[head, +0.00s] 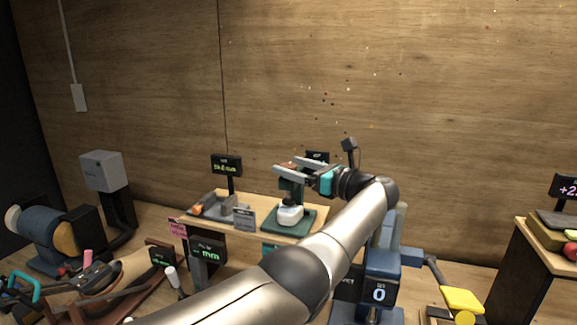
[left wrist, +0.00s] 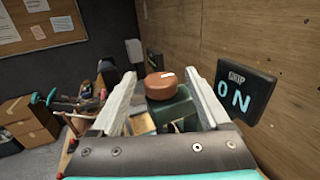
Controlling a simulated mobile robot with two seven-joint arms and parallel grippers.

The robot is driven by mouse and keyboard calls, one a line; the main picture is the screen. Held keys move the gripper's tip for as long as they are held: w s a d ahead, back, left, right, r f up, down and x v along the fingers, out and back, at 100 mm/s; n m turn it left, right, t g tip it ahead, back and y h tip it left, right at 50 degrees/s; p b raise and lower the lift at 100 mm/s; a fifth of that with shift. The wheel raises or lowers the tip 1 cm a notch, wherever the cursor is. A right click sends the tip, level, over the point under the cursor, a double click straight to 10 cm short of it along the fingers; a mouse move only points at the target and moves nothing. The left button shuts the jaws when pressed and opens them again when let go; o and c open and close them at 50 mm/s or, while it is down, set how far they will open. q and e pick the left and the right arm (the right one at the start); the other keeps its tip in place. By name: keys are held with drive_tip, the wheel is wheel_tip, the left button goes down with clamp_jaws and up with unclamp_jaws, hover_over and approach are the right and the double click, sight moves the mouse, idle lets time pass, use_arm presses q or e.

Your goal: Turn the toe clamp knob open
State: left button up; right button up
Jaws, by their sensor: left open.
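The toe clamp knob is a reddish-brown round cap with a pale mark, on a green post; in the left wrist view the knob (left wrist: 160,85) sits between my fingers, with a gap on each side. My left gripper (head: 286,165) is open at the top of the green clamp post (head: 291,187), and its fingers partly cover the knob in the head view. A white sneaker (head: 289,214) sits below on the green clamp base (head: 305,227). My right gripper does not show.
A wooden wall is behind.

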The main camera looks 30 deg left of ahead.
use_arm(q)
drive_tip(key=s+d+b, duration=0.1)
drive_tip(key=s+d, duration=0.1)
drive_tip(key=d, duration=1.1)
drive_tip(key=shift+d+b, duration=0.35)
